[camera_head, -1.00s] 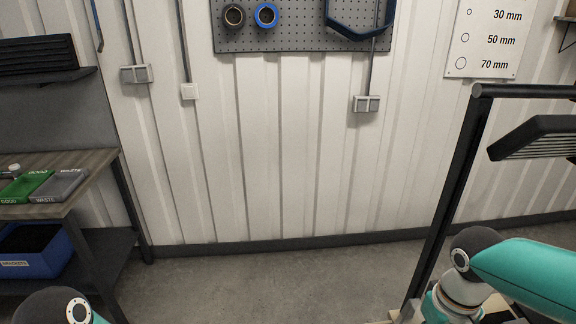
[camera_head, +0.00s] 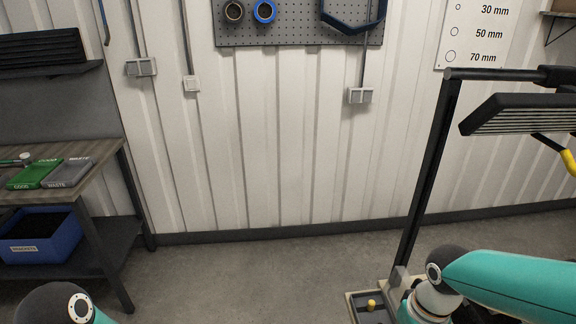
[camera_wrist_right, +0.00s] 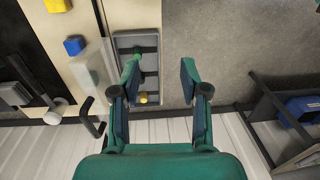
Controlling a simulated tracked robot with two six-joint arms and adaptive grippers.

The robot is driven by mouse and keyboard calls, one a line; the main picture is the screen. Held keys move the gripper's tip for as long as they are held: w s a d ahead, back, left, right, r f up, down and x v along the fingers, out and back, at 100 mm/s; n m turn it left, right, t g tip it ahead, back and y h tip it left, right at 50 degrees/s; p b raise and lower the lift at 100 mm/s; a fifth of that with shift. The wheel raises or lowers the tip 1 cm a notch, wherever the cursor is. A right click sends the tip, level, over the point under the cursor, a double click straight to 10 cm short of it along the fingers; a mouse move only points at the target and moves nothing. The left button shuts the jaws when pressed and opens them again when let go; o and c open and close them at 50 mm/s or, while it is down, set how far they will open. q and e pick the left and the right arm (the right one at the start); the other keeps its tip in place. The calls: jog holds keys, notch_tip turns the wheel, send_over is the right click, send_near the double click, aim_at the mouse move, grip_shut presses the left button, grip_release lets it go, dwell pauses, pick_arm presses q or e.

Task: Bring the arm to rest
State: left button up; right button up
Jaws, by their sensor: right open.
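My right gripper (camera_wrist_right: 158,90) is open in the right wrist view, its two green-and-dark fingers wide apart. I see nothing held between them. A grey tray (camera_wrist_right: 151,40) lies beyond and partly behind the left finger. A green piece beside that finger and a small yellow piece (camera_wrist_right: 143,98) show at the tray. In the head view my right arm comes in at the lower right, with its gripper out of sight. Only a rounded joint of my left arm shows at the lower left; its gripper is out of frame.
A workbench at left carries a green tray (camera_head: 37,174) and a grey waste tray (camera_head: 71,172), with a blue bin (camera_head: 40,238) below. A dark post (camera_head: 432,170) stands near my right arm. A blue block (camera_wrist_right: 74,45) lies near the grey tray. The middle floor is clear.

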jog(key=s+a+f+m+y+b, duration=0.1)
jog(key=s+a+f+b, duration=0.2)
jog(key=f, duration=0.9)
jog(key=s+a+f+m+y+b, duration=0.1)
jog(key=s+a+f+b, duration=0.2)
jog(key=f, duration=0.9)
jog(key=s+a+f+m+y+b, duration=0.1)
jog(key=s+a+f+b, duration=0.2)
jog(key=f, duration=1)
jog(key=shift+s+a+t+b, duration=0.3)
jog(key=shift+s+a+b, duration=0.1)
jog(key=shift+a+b, duration=0.25)
